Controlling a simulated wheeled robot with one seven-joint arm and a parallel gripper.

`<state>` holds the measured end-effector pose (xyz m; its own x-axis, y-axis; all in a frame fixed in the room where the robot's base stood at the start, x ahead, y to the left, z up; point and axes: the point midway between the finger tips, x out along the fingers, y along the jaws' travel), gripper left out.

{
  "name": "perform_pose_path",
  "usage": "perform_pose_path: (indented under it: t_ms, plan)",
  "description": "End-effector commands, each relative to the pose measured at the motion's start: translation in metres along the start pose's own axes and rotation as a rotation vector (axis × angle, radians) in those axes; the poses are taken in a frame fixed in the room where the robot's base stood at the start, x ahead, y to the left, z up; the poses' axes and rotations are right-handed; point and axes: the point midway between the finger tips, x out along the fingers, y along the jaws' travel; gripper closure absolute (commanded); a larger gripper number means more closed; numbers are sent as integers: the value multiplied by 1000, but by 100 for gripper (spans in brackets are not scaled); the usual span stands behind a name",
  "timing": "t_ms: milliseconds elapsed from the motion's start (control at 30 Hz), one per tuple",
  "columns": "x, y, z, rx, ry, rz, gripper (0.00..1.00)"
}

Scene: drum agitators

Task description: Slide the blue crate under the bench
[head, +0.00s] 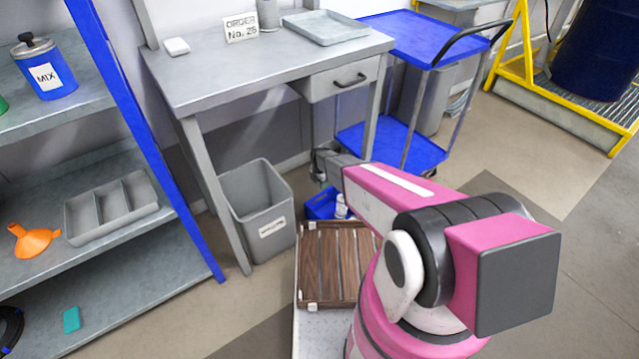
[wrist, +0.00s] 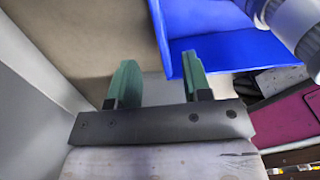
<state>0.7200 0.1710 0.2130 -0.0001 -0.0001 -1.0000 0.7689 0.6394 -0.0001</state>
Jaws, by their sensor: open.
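The blue crate (head: 318,208) is on the floor below the front of the grey bench (head: 230,75), to the right of the grey bin. A white bottle (head: 341,207) stands in it, and my arm hides its right part. In the wrist view the blue crate (wrist: 220,52) fills the upper right, with the bottle (wrist: 297,22) inside it. My gripper (wrist: 156,72) is open, with its green fingers apart and nothing visible between them. The right finger is close beside the crate's wall; I cannot tell whether they touch.
A grey bin (head: 262,212) stands left of the crate, by the bench leg. A slatted wooden tray (head: 335,265) is in front of the crate. A blue cart (head: 420,38) stands right of the bench, and a shelf rack (head: 95,262) is at the left.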

Motion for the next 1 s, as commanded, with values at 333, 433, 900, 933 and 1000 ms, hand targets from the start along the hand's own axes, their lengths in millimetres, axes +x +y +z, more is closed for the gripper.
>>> perform_pose_path:
  t_ms: [333, 433, 900, 933, 1000]
  plan:
    - [42, 1, 1, 1, 1, -1, 55]
    - [59, 2, 1, 1, 0, -1, 55]
    - [105, 0, 0, 1, 0, 0, 55]
    - [105, 0, 0, 1, 0, 0, 55]
    - [104, 0, 0, 1, 0, 0, 55]
